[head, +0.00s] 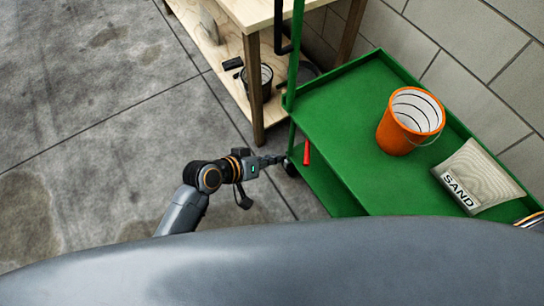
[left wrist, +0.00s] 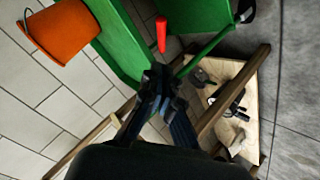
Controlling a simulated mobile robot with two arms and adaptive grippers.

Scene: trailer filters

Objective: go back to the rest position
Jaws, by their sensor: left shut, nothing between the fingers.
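My left gripper (head: 272,160) shows in the head view, beside the near left corner of the green cart and above the concrete floor. Its fingers are shut with nothing between them. In the left wrist view my left gripper (left wrist: 158,80) points toward the green cart, with a red handle-like item (left wrist: 161,34) beyond the fingertips. My right gripper is not in view; only a small metallic piece shows at the right edge of the head view.
The green cart (head: 335,120) carries an orange bucket (head: 392,135) and a SAND bag (head: 478,178). A wooden bench (head: 250,12) with a lower shelf holding a dark bucket (head: 266,82) stands behind. A block wall (head: 455,50) is at right. Floor (head: 90,110) at left is clear.

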